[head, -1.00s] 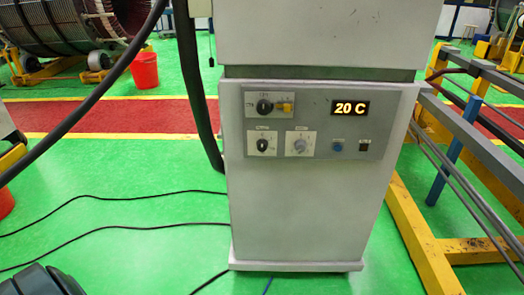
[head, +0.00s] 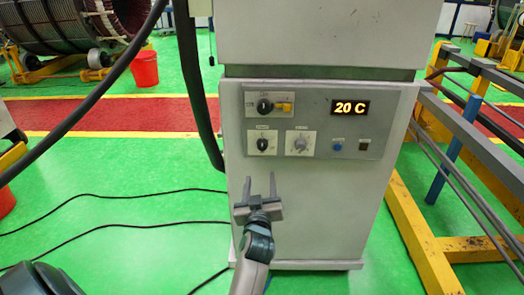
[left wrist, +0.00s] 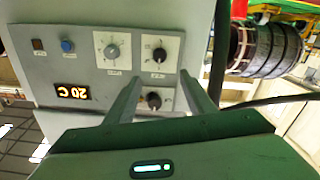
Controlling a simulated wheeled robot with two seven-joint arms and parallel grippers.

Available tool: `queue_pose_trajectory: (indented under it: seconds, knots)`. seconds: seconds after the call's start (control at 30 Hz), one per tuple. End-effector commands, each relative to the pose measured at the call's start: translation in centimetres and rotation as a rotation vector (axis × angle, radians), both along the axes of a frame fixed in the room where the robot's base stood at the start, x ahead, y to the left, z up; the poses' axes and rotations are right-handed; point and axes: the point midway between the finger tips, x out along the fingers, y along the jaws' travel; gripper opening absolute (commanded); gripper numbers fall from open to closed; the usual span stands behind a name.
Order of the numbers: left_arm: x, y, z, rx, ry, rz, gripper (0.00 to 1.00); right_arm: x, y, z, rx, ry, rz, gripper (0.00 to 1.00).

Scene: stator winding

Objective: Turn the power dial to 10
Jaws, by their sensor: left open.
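The grey control panel (head: 370,120) on the cabinet carries three dials on white plates. A black-knobbed dial (head: 264,106) is at top left, another black-knobbed dial (head: 262,144) is below it, and a grey-knobbed dial (head: 300,145) is at lower right. Their labels are too small to read, so I cannot tell which is the power dial. My left gripper (head: 259,178) is open and empty, fingers pointing up, below the lower black dial in the head view. In the left wrist view, which is upside down, the top black dial (left wrist: 153,100) and lower black dial (left wrist: 158,54) show between the fingers.
A yellow switch (head: 285,107) is beside the top dial. The display (head: 352,107) reads 20 C. A blue button (head: 337,146) and a dark switch (head: 364,147) are at lower right. A thick black hose (head: 190,80) hangs left of the cabinet.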

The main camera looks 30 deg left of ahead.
Motion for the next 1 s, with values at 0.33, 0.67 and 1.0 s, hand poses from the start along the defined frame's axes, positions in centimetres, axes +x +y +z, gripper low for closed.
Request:
queue_pose_trajectory:
  seconds: [0.33, 0.67, 1.0]
  knots:
    - [1.3, 0.8, 0.1, 0.002, 0.002, -0.001, 0.49, 0.0, -0.4, 0.5, -0.004, 0.000, 0.002, 0.40]
    - [5.6, 3.4, 0.2, 0.002, 0.003, -0.001, 0.49, 0.0, -0.4, 1.8, -0.004, 0.000, 0.002, 0.40]
    - [10.5, 6.4, 0.1, 0.002, 0.003, 0.000, 0.49, 0.0, -0.3, 2.9, -0.003, 0.000, 0.002, 0.40]
